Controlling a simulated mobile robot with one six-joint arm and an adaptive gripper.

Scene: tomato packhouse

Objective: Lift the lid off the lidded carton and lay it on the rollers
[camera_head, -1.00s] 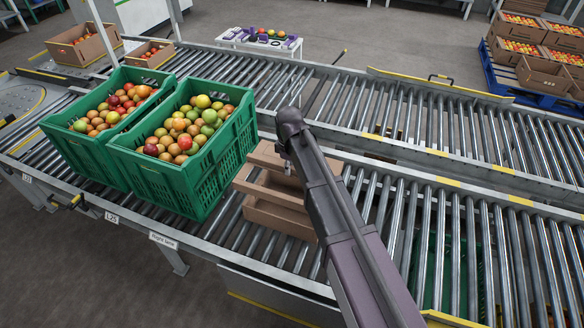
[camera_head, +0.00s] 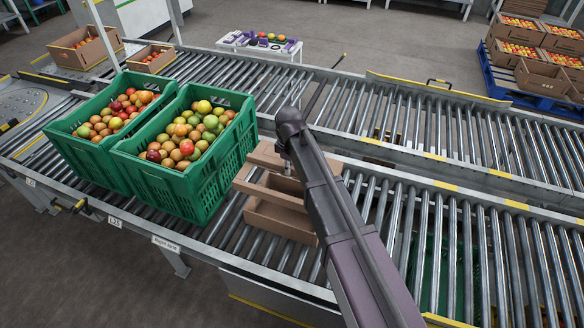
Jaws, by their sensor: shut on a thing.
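The brown cardboard carton (camera_head: 278,222) stands on the near roller line, just right of the green crates. Its brown lid (camera_head: 262,187) shows above it, with a gap where part of the carton's inside seems to show. My gripper (camera_head: 288,168) is at the lid, shut on it. My dark arm crosses in front, so the fingertips and the lid's right part are mostly hidden. I cannot tell how far the lid is raised.
Two green crates (camera_head: 188,187) of tomatoes stand close to the carton's left. The near rollers (camera_head: 450,240) to the right are clear. A raised rail with yellow marks (camera_head: 440,185) divides the near and far roller lines. The far rollers are mostly free.

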